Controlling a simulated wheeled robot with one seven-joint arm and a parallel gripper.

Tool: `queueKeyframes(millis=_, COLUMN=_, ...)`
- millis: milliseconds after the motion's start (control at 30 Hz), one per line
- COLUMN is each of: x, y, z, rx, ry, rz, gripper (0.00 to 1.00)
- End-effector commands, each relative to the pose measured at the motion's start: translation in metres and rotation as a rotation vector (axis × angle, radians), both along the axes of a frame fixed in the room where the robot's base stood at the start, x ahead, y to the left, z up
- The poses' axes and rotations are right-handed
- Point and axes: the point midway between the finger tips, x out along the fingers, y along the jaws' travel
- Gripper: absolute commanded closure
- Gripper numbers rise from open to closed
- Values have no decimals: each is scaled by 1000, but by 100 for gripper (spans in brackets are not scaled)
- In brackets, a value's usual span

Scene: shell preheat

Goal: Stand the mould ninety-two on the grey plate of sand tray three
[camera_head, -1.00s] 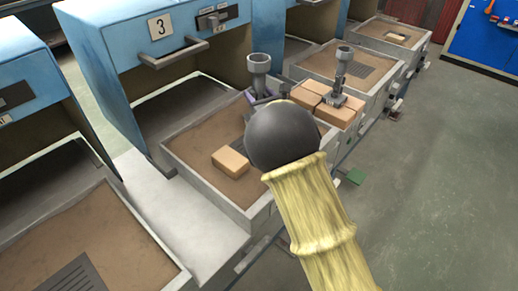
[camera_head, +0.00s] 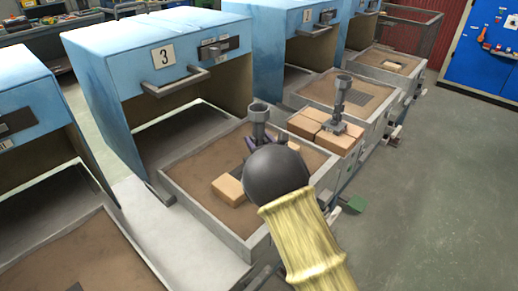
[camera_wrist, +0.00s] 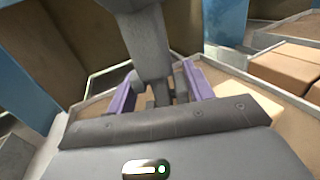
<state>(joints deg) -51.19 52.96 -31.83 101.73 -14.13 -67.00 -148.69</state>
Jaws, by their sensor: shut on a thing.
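The grey mould (camera_head: 259,120), a post with a round cup on top, stands roughly upright over sand tray three (camera_head: 190,206). My gripper (camera_head: 257,140) is shut on it, mostly hidden behind my dark round wrist. In the wrist view the grey post (camera_wrist: 149,45) rises between the purple fingers of my gripper (camera_wrist: 158,90). The grey plate (camera_head: 237,169) shows only as a dark strip; the rest is hidden by a brick and my wrist. The mould's foot is hidden, so I cannot tell whether it touches the plate. Its number is not readable.
A tan brick (camera_head: 229,190) lies in tray three, left of my wrist. A second grey mould (camera_head: 340,98) stands on several bricks (camera_head: 312,122) to the right. The blue oven marked 3 (camera_head: 110,60) stands open behind the tray. Another sand tray (camera_head: 75,255) is at front left.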

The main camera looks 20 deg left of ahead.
Motion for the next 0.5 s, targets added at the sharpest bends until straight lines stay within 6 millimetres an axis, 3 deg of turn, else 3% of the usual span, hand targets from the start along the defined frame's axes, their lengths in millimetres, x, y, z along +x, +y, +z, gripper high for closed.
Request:
queueKeyframes(millis=200, x=1, y=-1, z=-30, rx=0, ry=0, rz=-1, gripper=85)
queueKeyframes(millis=500, x=0, y=0, z=-32, rx=1, ry=-1, rz=-1, gripper=85)
